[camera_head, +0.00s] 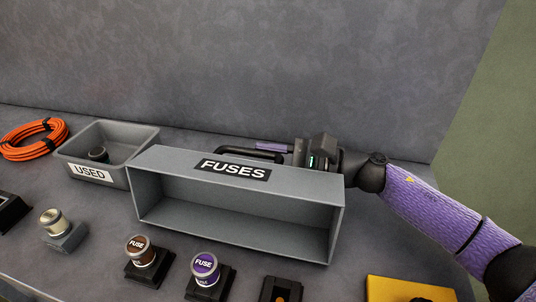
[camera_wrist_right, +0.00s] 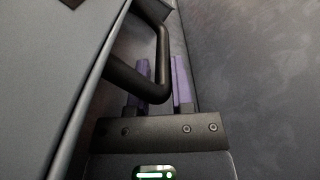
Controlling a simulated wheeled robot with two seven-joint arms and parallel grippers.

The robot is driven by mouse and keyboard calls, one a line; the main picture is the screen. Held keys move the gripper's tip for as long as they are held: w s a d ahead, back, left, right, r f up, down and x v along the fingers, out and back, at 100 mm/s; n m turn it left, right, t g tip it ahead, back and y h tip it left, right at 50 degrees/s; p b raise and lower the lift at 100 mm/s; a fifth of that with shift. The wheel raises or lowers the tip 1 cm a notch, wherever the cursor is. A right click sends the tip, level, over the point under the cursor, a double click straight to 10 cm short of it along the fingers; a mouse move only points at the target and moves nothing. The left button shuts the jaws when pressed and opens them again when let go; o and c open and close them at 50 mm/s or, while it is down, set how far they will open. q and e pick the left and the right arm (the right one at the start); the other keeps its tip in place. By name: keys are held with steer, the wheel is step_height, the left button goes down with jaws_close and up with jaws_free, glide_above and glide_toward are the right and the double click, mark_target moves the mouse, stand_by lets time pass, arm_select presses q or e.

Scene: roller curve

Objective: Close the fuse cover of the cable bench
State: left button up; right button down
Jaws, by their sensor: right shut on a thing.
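The fuse cover (camera_head: 240,184) is a grey box labelled FUSES, tipped up so that its hollow open side faces me. A black bar handle (camera_head: 232,150) sits along its far side and also shows in the right wrist view (camera_wrist_right: 128,76). My right gripper (camera_head: 273,147) reaches behind the cover from the right and is shut on the handle, with its purple fingers (camera_wrist_right: 162,78) on either side of the bar. A brown-topped fuse (camera_head: 140,251) and a purple-topped fuse (camera_head: 206,268) stand in black holders in front of the cover. My left gripper is out of view.
A grey bin labelled USED (camera_head: 88,171) with a dark piece inside stands left of the cover. An orange cable coil (camera_head: 34,138) lies at far left. A yellow block (camera_head: 410,290) is front right. A grey wall rises behind.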

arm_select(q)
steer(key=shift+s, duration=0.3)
arm_select(e)
steer(key=shift+w+r, duration=0.1)
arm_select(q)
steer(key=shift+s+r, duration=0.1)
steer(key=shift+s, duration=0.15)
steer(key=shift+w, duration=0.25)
